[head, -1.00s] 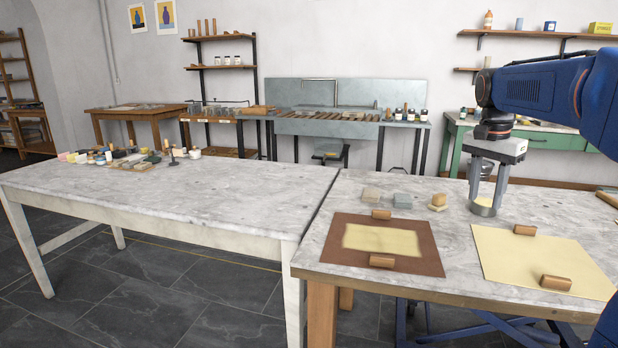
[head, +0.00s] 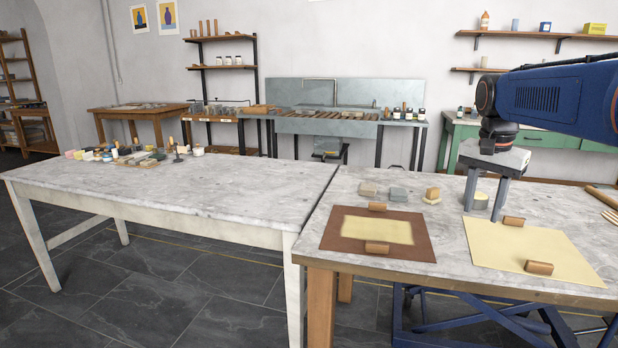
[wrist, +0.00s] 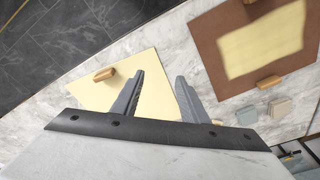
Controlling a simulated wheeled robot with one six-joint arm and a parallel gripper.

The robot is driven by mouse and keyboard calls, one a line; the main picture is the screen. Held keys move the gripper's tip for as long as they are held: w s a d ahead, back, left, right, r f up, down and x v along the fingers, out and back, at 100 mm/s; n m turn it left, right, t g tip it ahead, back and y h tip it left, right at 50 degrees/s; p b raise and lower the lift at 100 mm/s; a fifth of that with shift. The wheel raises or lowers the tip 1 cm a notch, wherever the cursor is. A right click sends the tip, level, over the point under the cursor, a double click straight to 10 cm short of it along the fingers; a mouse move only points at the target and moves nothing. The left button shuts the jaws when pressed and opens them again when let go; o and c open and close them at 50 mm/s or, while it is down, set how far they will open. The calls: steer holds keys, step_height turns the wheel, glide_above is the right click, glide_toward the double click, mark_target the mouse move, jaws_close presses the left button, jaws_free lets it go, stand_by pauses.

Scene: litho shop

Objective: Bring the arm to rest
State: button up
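My gripper (head: 482,213) is over the marble-topped table at the right, pointing down. Its two fingers stand apart with nothing between them, as the wrist view (wrist: 158,80) also shows. A small round grey tin with a pale yellow top (head: 480,201) stands on the table, partly hidden by the fingers in the head view. I do not see it in the wrist view. My arm reaches in from the right edge of the head view.
A cream sheet (head: 530,250) with wooden blocks lies near the gripper. A brown board (head: 333,238) with a yellow sheet lies to its left. Small blocks (head: 398,194) sit behind it. A wooden roller (head: 602,198) lies at right. The left marble table (head: 230,200) is mostly bare.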

steer(key=s+a+f+n+t, duration=0.1)
steer(key=s+a+f+n, duration=0.2)
steer(key=s+f, duration=0.3)
steer(key=s+a+f+n+t, duration=0.1)
steer(key=s+a+f+n, duration=0.3)
steer(key=s, duration=0.6)
steer(key=s+a+f+n+t+y, duration=0.1)
steer(key=s+a+f+n, duration=0.2)
steer(key=s+f, duration=0.5)
steer(key=shift+s+a, duration=0.55)
steer(key=shift+a, duration=0.1)
